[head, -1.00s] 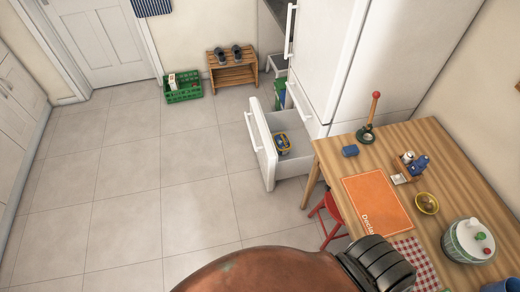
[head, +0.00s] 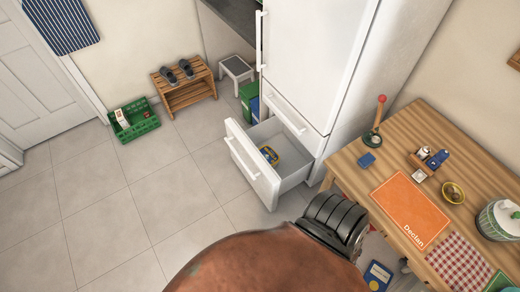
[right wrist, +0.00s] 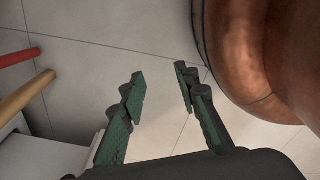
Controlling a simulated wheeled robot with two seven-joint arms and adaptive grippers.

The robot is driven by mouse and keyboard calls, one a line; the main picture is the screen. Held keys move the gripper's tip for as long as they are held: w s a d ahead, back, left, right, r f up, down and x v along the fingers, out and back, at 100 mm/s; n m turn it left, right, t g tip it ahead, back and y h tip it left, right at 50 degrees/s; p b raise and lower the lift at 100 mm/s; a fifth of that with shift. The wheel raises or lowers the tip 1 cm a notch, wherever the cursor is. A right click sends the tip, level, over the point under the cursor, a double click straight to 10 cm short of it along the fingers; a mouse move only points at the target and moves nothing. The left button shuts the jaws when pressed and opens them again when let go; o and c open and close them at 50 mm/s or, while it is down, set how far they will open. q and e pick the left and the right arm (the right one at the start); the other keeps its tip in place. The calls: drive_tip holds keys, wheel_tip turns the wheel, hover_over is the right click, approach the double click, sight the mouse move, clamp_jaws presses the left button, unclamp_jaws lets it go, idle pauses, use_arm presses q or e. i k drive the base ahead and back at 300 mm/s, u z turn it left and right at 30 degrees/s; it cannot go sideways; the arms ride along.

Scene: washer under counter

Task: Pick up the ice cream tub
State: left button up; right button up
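The ice cream tub (head: 269,155), small with blue and yellow on it, lies inside the pulled-out white bottom drawer (head: 254,171) of the fridge-freezer in the head view. My right gripper (right wrist: 160,84) shows in the right wrist view, its two green-padded fingers apart with only floor between them. The tub is not in the right wrist view. My left gripper is not in view. A brown arm link of mine fills the bottom of the head view.
A wooden table (head: 350,178) with an orange mat (head: 410,207) stands right of the drawer. A green crate (head: 134,120) and a wooden shoe rack (head: 186,92) stand along the wall. The tiled floor left of the drawer is clear.

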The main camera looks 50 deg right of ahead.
sight(272, 158)
drive_tip(key=z, duration=0.65)
drive_tip(key=i, duration=1.35)
drive_tip(key=z, duration=0.75)
